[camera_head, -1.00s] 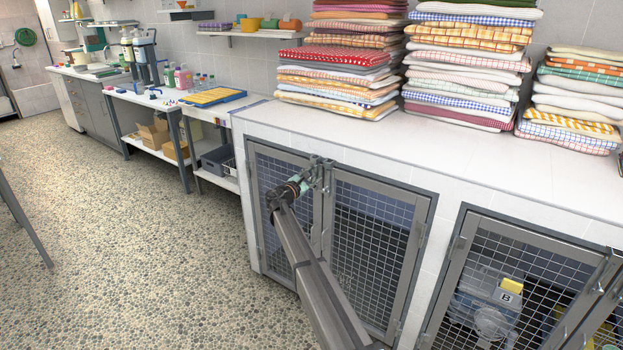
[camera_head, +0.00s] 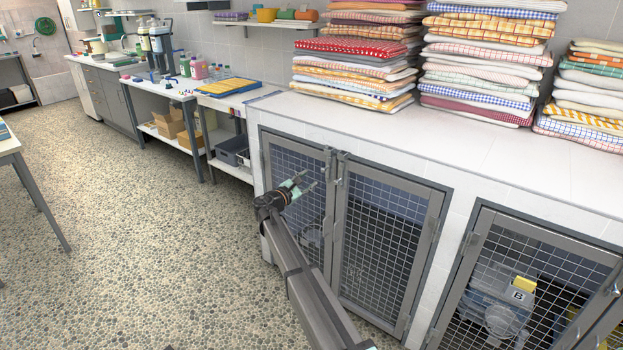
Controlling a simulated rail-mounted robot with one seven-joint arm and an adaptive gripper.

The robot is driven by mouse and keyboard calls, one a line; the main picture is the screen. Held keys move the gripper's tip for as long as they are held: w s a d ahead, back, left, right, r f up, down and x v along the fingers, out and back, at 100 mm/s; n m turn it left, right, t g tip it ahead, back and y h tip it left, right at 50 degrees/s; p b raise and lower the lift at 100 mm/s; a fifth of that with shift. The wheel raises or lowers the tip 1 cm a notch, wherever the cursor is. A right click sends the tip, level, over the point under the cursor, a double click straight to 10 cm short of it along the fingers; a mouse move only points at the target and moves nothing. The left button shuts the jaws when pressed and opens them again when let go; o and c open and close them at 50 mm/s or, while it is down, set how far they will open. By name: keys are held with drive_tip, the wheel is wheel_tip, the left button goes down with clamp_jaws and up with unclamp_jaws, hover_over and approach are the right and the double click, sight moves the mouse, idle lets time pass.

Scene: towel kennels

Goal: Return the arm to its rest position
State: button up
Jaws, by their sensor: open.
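My arm (camera_head: 303,275) reaches up from the bottom of the view in front of the left kennel. My gripper (camera_head: 308,183) is at its far end, open and empty, with its fingers pointing up and right. It is in front of the left mesh door (camera_head: 298,205), close to the latch (camera_head: 338,165) between the two doors. It appears apart from the latch, though the exact gap is hard to judge. The right mesh door (camera_head: 385,250) of this kennel looks shut.
A white tiled counter (camera_head: 440,140) tops the kennels and carries stacks of folded towels (camera_head: 350,70). The pebbled floor (camera_head: 130,240) is clear at left.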

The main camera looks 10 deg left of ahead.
idle(0.4)
drive_tip(key=s+d+f+m+g+y+p, duration=0.1)
drive_tip(key=s+d+f+m+g, duration=0.35)
drive_tip(key=s+d+f, duration=0.45)
drive_tip(key=s+d+f+m+g+y, duration=0.1)
drive_tip(key=s+d+f+m+g, duration=0.4)
drive_tip(key=s+f, duration=0.8)
drive_tip(key=s+d+f+m+g+y+p, duration=0.1)
drive_tip(key=s+d+f+m+g, duration=0.3)
drive_tip(key=s+d+f, duration=0.65)
drive_tip(key=s+d+f+m+g+y+p, duration=0.1)
drive_tip(key=s+d+f+m+g, duration=0.2)
drive_tip(key=s, duration=1.1)
drive_tip(key=s+d+f+m+g+y+p, duration=0.1)
drive_tip(key=s+d+f+m+g+y, duration=0.1)
drive_tip(key=s, duration=1.3)
drive_tip(key=s+d+f+m+g+y+p, duration=0.1)
drive_tip(key=s+d+f+m+g, duration=0.3)
drive_tip(key=s, duration=1.1)
drive_tip(key=d+m+y, duration=0.1)
drive_tip(key=d, duration=0.1)
drive_tip(key=shift+d+f, duration=0.3)
drive_tip(key=shift+f, duration=0.05)
